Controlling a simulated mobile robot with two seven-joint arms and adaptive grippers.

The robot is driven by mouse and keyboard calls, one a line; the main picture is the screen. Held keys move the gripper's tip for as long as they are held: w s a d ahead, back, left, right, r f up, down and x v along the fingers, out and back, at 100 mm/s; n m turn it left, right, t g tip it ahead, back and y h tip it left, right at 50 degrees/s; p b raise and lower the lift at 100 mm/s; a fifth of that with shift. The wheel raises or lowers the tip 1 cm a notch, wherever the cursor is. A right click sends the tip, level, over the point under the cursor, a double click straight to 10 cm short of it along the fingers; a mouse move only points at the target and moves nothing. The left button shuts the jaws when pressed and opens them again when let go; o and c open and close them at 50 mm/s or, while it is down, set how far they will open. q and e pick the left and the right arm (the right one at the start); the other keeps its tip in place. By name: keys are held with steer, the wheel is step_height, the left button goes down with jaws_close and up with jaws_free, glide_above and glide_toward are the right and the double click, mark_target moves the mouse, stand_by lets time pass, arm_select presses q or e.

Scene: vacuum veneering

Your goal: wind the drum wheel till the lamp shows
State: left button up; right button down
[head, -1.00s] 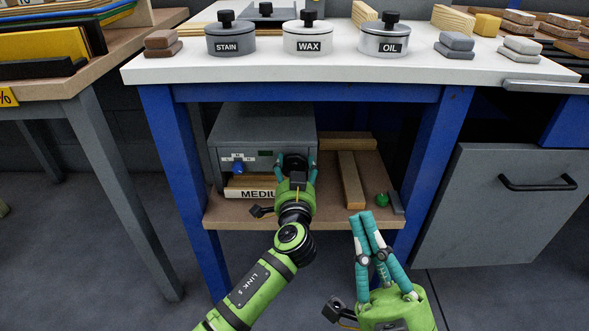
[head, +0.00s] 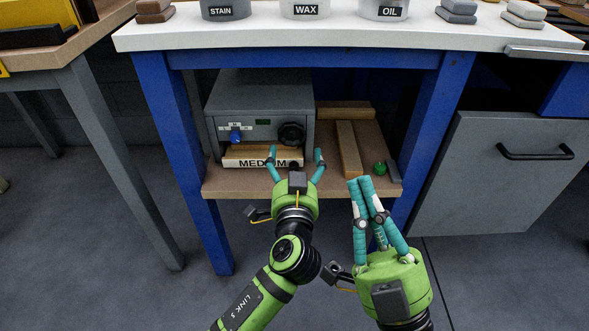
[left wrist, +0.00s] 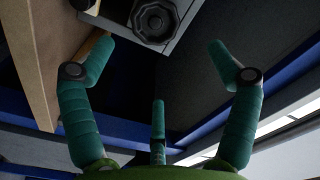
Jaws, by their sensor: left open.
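The drum wheel (head: 291,133) is a black lobed knob at the right of a grey box's front. It also shows at the top of the left wrist view (left wrist: 155,18). A small dark green window (head: 263,122), perhaps the lamp, sits left of the wheel and shows no bright light. My left gripper (head: 296,154) is open and empty, just in front of and below the wheel, clear of it. In the left wrist view its fingers (left wrist: 160,47) are spread wide below the wheel. My right gripper (head: 360,182) has its fingers together, apart from the shelf, holding nothing visible.
The grey box (head: 262,88) stands on a low shelf (head: 235,187) under the white-topped bench. It has a blue knob (head: 235,136). A block marked MEDIUM (head: 245,161) lies below its front. A wooden bar (head: 349,150) and green ball (head: 380,168) lie to the right.

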arm_select(q)
steer(key=shift+s, duration=1.25)
